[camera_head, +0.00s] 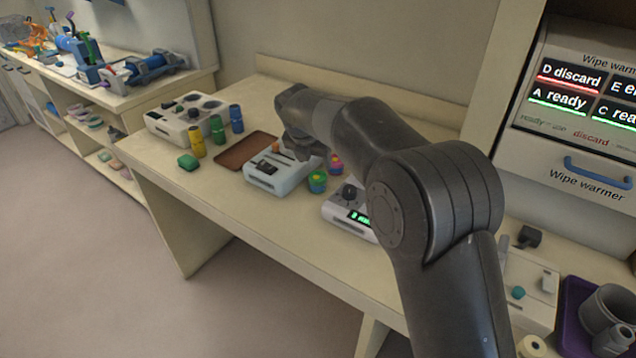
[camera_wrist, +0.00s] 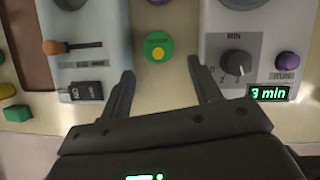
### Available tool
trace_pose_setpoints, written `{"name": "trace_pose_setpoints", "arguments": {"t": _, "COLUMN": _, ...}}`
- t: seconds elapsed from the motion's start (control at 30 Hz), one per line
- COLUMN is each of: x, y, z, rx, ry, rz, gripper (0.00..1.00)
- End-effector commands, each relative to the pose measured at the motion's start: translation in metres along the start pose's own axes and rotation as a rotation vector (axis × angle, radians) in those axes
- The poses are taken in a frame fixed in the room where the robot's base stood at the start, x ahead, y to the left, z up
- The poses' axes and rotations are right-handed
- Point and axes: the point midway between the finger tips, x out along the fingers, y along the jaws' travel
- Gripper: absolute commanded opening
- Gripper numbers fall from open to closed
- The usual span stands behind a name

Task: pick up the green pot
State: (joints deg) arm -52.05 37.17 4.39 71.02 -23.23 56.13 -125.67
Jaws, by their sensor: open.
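A small round green pot (camera_head: 317,182) stands on the bench between two pale devices. From above, in the wrist view, the green pot (camera_wrist: 158,47) is a green disc with a yellow centre. My gripper (camera_wrist: 162,80) is open and empty, its two fingers spread to either side of the pot's line. The pot shows beyond the fingertips, apart from them. In the head view my gripper (camera_head: 303,149) is over the light-blue device, partly hidden by my arm.
The light-blue device (camera_head: 272,172) with an orange slider is left of the pot; a white dial device (camera_wrist: 233,50) reading "3 min" is right. A pink-purple pot (camera_head: 336,163) stands close behind. Yellow, green and blue cylinders (camera_head: 217,129) and a brown tray (camera_head: 246,149) lie farther left.

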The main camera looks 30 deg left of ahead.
Motion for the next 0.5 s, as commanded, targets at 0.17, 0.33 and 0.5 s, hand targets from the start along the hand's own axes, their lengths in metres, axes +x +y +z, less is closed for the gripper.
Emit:
{"name": "trace_pose_setpoints", "arguments": {"t": 0.17, "x": 0.021, "y": 0.001, "z": -0.001, "rx": -0.005, "ry": 0.002, "rz": -0.002, "gripper": 0.58}}
{"name": "trace_pose_setpoints", "arguments": {"t": 0.33, "x": 0.047, "y": 0.001, "z": -0.001, "rx": -0.003, "ry": 0.001, "rz": -0.001, "gripper": 0.58}}
{"name": "trace_pose_setpoints", "arguments": {"t": 0.5, "x": 0.059, "y": 0.002, "z": -0.002, "rx": -0.003, "ry": 0.000, "rz": 0.000, "gripper": 0.58}}
